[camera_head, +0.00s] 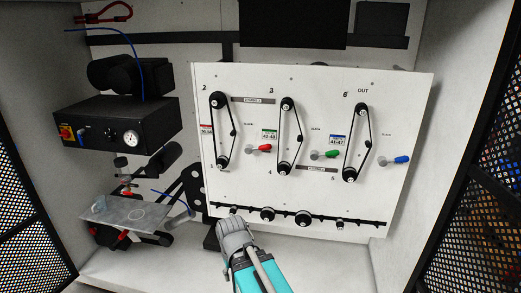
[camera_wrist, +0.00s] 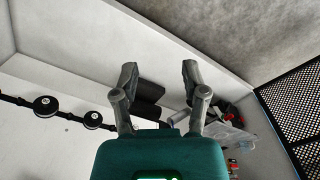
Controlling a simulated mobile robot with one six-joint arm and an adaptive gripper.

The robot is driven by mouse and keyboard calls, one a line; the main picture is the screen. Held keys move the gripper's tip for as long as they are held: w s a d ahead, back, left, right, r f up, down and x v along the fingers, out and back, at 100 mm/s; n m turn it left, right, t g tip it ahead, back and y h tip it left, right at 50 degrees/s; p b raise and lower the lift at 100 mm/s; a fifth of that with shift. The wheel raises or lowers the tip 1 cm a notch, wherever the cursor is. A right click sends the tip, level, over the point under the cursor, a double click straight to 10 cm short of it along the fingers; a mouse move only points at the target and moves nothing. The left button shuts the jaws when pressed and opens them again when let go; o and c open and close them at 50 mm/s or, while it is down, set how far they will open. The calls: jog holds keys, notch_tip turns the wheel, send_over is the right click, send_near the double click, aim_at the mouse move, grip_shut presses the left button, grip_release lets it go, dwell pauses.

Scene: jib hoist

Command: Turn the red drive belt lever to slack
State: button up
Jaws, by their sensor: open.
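The red drive belt lever (camera_head: 265,148) sits on the white panel (camera_head: 310,85) in the head view, right of the left belt (camera_head: 228,130). Its red knob points right and slightly up from a grey pivot. A small printed mark stands above it, too small to read surely. My gripper (camera_head: 234,211) is low in front of the panel's bottom left, well below the red lever. The wrist view shows its two fingers apart with nothing between them (camera_wrist: 159,72). The red lever does not show in the wrist view.
A green lever (camera_head: 332,154) and a blue lever (camera_head: 402,160) stand to the right, beside further belts. A black rail with rollers (camera_head: 304,217) runs along the panel's bottom. A black box with a gauge (camera_head: 118,125) and a metal plate (camera_head: 135,209) are at left. Mesh doors flank the cabinet.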

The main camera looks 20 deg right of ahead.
jog(key=shift+o, duration=0.8)
jog(key=shift+d, duration=0.15)
jog(key=w+a+r+m+t+y+b, duration=0.1)
jog(key=w+r+m+t+y+b, duration=0.15)
jog(key=w+t, duration=0.65)
jog(key=w+r+m+t+y+b, duration=0.1)
jog(key=w+r+m+t+b, duration=0.2)
jog(key=w, duration=1.3)
jog(key=w+d+r+m+t+h, duration=0.6)
jog(key=w+d+r, duration=0.1)
jog(key=d, duration=0.1)
jog(key=d+r+m+g+h+b, duration=0.2)
jog(key=d+m+h, duration=0.9)
jog(key=d+m, duration=0.1)
jog(key=shift+s+b, duration=0.35)
jog(key=shift+s, duration=0.1)
jog(key=shift+d, duration=0.1)
